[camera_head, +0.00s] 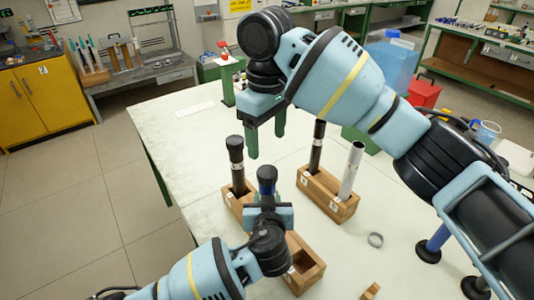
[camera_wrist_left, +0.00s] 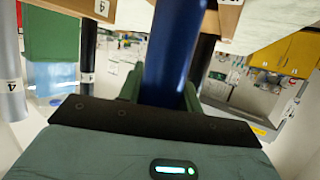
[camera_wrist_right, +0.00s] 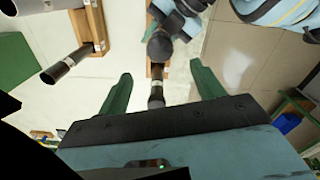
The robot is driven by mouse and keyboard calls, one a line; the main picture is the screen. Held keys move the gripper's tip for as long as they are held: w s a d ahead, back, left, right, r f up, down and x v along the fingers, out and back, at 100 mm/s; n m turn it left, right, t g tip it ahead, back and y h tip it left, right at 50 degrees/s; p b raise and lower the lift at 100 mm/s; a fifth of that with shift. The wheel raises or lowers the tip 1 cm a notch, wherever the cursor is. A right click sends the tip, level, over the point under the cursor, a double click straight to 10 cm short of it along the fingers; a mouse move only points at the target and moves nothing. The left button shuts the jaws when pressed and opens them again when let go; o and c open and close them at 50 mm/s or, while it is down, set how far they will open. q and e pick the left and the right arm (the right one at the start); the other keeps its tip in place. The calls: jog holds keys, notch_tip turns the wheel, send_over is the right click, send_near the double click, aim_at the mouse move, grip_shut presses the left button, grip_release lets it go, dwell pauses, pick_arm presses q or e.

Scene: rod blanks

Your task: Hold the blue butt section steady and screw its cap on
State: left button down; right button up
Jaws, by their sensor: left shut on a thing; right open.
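The blue butt section (camera_head: 267,187) stands upright, with its black cap (camera_head: 267,172) on its top end. I cannot tell how tightly the cap sits. My left gripper (camera_head: 268,214) is shut around the section below the cap. In the left wrist view the blue tube (camera_wrist_left: 166,55) runs between its green fingers; the lower end is hidden. My right gripper (camera_head: 266,138) is open and empty, above and behind the cap, fingers pointing down. In the right wrist view its spread fingers (camera_wrist_right: 162,88) show, with the black cap (camera_wrist_right: 160,46) beyond them, apart from them.
A wooden block (camera_head: 308,271) at the front has an open compartment. A grey ring (camera_head: 375,239) lies on the pale table.

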jog(key=shift+r, duration=1.5)
pick_arm(q)
jog(key=c, duration=0.9)
grip_release()
jog(key=v, duration=0.8)
pick_arm(e)
jog(key=shift+w+f, duration=0.1)
jog(key=shift+f, duration=0.35)
